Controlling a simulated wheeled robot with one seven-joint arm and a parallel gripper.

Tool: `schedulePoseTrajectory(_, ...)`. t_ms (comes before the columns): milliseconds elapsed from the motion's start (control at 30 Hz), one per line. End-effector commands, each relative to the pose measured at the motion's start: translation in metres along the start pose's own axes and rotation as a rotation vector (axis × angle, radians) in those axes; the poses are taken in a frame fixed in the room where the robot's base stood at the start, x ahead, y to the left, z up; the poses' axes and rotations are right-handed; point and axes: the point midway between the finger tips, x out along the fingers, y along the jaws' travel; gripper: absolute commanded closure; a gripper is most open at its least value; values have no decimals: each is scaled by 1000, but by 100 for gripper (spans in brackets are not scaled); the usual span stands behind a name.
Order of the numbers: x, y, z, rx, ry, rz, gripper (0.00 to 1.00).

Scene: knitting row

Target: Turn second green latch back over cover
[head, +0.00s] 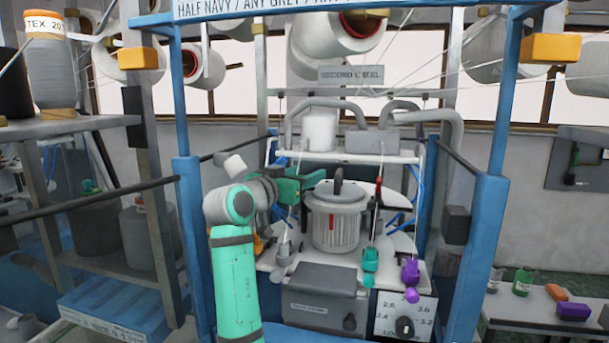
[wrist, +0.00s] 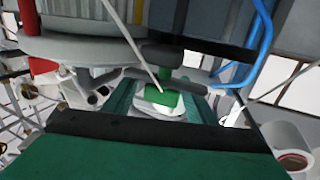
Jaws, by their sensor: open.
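My gripper (head: 298,186) has green jaws and is at the left side of the ribbed grey cylinder (head: 335,218), at about the height of its top. In the wrist view a green latch (wrist: 164,98) with a dark crossbar and knob stands between my open jaws, above a pale base. A gap shows around it, and I cannot tell whether a jaw touches it. The same latch is hidden behind my gripper in the head view. The cylinder also shows in the wrist view (wrist: 80,22), up and to the left of the latch. I cannot tell which part is the cover.
A teal lever (head: 370,260) and a purple lever (head: 410,271) stand at the front right by a dial panel (head: 404,312). A grey box (head: 325,296) is below the cylinder. Blue posts (head: 190,235) frame the machine, and thin yarns cross overhead.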

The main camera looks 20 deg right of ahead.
Motion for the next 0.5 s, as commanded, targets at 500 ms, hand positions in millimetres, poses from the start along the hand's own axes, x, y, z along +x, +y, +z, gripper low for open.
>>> schedulePoseTrajectory(500, 4, 0, 0, 0, 0, -1, 87)
